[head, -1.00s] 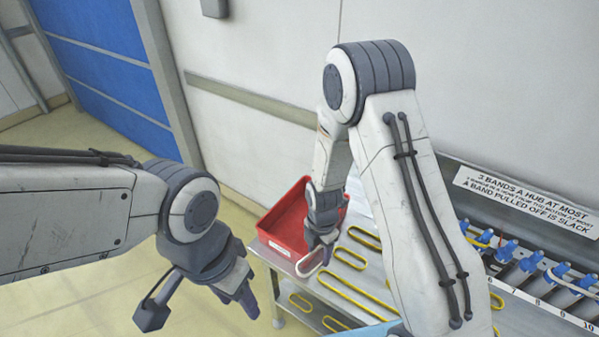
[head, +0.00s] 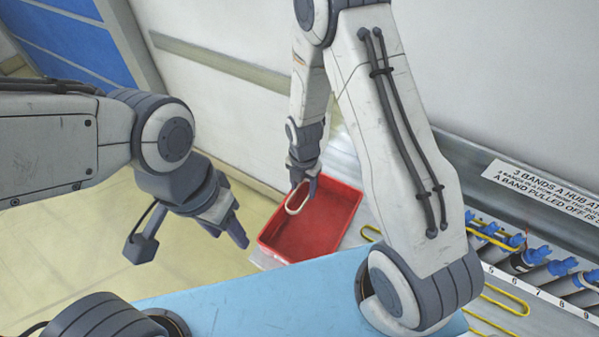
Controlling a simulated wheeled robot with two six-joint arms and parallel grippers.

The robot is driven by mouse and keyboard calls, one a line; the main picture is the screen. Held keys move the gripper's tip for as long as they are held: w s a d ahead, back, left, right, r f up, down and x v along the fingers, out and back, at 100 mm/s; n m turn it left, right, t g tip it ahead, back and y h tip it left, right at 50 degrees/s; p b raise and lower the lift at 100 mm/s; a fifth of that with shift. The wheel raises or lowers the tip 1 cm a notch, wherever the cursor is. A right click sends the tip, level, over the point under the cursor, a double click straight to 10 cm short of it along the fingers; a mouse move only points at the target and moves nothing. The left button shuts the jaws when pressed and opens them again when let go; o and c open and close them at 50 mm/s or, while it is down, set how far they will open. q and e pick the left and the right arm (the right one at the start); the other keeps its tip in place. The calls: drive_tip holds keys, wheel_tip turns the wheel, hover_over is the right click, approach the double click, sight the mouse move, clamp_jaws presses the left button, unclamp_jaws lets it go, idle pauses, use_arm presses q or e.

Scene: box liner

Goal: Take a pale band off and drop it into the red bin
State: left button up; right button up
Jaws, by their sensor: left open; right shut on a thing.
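My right gripper (head: 300,185) is shut on a pale band (head: 297,198), a small whitish loop that hangs from its fingertips. The gripper and band are over the left part of the red bin (head: 341,222), near its far left edge. The band looks to be above the bin floor, but its exact height is hard to tell. The bin is an open shallow tray at the left end of the metal table, and its visible floor looks empty. My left gripper (head: 238,234) is open and empty, left of the bin and over the floor.
Blue hubs (head: 537,256) stand in a numbered row at the right, some with yellow bands (head: 497,240). A sign (head: 545,190) sits behind them. My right arm hides much of the table. Open floor lies at the left.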

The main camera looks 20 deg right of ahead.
wheel_tip(320, 180, down, 13)
drive_tip(key=b, duration=1)
drive_tip(key=shift+d, duration=0.1)
drive_tip(key=o, duration=1.4)
drive_tip(key=shift+r, duration=0.15)
wheel_tip(320, 180, up, 10)
drive_tip(key=b, duration=0.1)
drive_tip(key=shift+r, duration=0.15)
